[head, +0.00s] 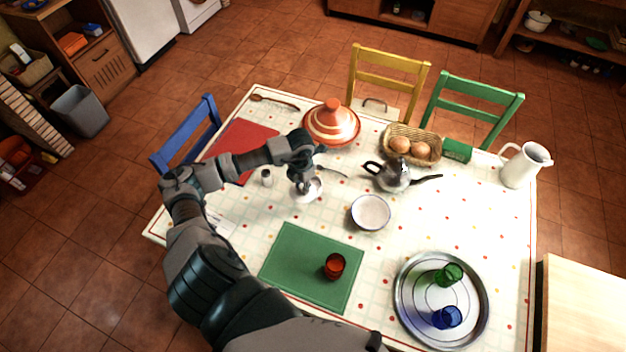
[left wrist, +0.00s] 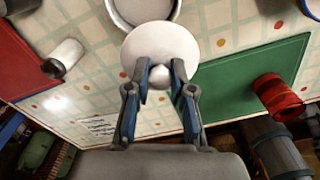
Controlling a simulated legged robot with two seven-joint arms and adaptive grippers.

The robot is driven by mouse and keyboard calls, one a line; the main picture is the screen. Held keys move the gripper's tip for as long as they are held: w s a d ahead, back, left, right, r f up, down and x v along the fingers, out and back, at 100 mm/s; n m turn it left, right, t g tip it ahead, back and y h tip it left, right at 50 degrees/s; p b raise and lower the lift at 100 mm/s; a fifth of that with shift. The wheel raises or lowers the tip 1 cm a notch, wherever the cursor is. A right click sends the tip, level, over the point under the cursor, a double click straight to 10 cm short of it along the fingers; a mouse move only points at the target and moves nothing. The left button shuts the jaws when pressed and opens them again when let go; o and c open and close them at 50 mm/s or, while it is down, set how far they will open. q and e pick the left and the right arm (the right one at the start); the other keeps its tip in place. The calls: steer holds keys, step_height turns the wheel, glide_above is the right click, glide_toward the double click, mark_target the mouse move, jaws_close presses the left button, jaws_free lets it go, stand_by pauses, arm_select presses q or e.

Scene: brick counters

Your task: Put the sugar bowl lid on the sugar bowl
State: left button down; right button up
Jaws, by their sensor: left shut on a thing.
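My left gripper (head: 304,187) is over the table, left of the middle. In the left wrist view my left gripper (left wrist: 162,78) is shut on the knob of the white, round sugar bowl lid (left wrist: 160,46). A white round bowl (left wrist: 143,8), apparently the sugar bowl, shows just beyond the lid, which hides part of it. In the head view a white round shape (head: 315,190) is under the gripper, partly hidden; lid and bowl are hard to tell apart there. Whether the lid touches the bowl cannot be told. My right gripper is not in view.
A white bowl (head: 370,212) and a teapot (head: 393,175) stand to the right, a shaker (head: 266,177) to the left. A green mat (head: 293,262) with a red glass (head: 334,266) lies nearer. A tray (head: 405,310) holds two glasses. An orange-white tagine (head: 331,122) stands behind.

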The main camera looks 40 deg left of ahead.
arm_select(q)
steer(key=s+a, duration=0.1)
steer(key=s, duration=0.8)
step_height(320, 180, up, 3)
steer(key=p, duration=0.2)
glide_above(293, 187)
steer(key=shift+f+n, duration=0.1)
steer(key=shift+n, duration=0.2)
steer(key=w+d+r+p, duration=0.1)
steer(key=w+d, duration=0.1)
steer(key=w, duration=0.4)
steer(key=shift+w+r, duration=0.3)
steer(key=shift+w, duration=0.05)
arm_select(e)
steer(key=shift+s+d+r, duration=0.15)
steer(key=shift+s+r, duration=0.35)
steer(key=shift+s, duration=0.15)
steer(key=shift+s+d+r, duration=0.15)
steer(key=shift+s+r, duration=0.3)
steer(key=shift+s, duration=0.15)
arm_select(q)
steer(key=shift+a+f, duration=0.1)
